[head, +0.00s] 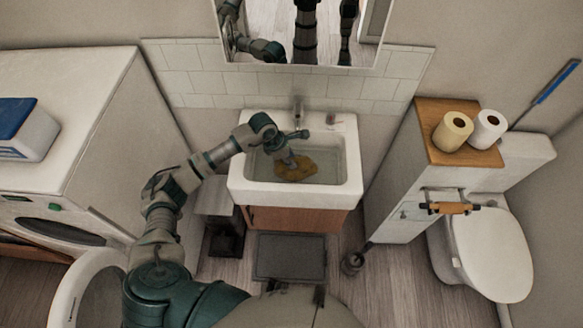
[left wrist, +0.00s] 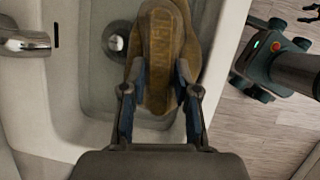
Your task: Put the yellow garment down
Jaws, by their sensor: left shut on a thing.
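The yellow-brown garment (head: 296,170) is in the white sink (head: 240,188), at the left part of its basin. It also shows in the left wrist view (left wrist: 163,50), bunched between the fingers. My left gripper (head: 290,160) reaches in over the sink's left rim, pointing down. In the left wrist view my left gripper (left wrist: 160,95) is shut on the garment, with one finger on each side of it. Whether the garment touches the basin floor I cannot tell. My right gripper is not seen.
A faucet (head: 298,112) stands at the sink's back edge; it shows at the left of the wrist view (left wrist: 25,42). A washing machine (head: 75,120) is at the left. A cabinet (head: 405,190) with two paper rolls and a toilet (head: 490,255) are at the right.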

